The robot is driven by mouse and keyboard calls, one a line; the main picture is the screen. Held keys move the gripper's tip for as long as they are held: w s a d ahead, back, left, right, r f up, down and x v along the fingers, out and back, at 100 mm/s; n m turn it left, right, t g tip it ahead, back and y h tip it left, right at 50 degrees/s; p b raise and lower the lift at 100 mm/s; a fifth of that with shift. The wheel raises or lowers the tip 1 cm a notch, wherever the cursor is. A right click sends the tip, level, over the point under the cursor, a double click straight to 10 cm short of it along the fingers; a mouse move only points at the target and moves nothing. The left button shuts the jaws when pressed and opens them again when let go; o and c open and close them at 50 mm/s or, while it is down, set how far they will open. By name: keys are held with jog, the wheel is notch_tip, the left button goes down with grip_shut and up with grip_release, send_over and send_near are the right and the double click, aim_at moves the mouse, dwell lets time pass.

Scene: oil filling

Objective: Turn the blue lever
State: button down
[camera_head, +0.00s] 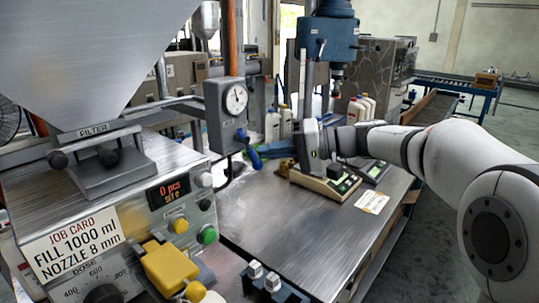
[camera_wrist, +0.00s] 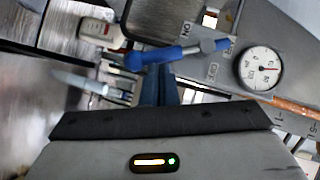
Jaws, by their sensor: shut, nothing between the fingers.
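The blue lever (camera_head: 252,157) sits below the round dial gauge (camera_head: 236,99) on its grey housing in the head view. In the wrist view the lever (camera_wrist: 165,55) lies nearly level, its handle pointing left from a grey pivot end beside small labels. My gripper (camera_head: 272,151) reaches in from the right, with its dark blue fingers pointing left toward the lever. In the wrist view my gripper (camera_wrist: 160,75) is shut and empty, with the fingertips just below the handle in the picture. I cannot tell whether they touch it.
A scale (camera_head: 325,182) stands on the metal table (camera_head: 290,225) under my wrist. White bottles (camera_head: 362,107) stand behind my arm. The control panel (camera_head: 180,205) with buttons and a yellow block (camera_head: 168,266) is at the left. The table front is mostly clear.

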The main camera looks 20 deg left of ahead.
jog(key=shift+s+a+f+m+g+y+b, duration=0.15)
jog(key=shift+s+f+m+g+y+b, duration=0.25)
jog(key=shift+m+b, duration=0.4)
jog(key=shift+s+a+f+m+g+y+b, duration=0.1)
jog(key=shift+s+f+m+g+y+b, duration=0.1)
jog(key=shift+s+f+m+y+b, duration=0.4)
jog(key=shift+w+r+m, duration=0.1)
jog(key=shift+r+m, duration=0.1)
jog(key=shift+m, duration=0.1)
jog(key=shift+w, duration=0.1)
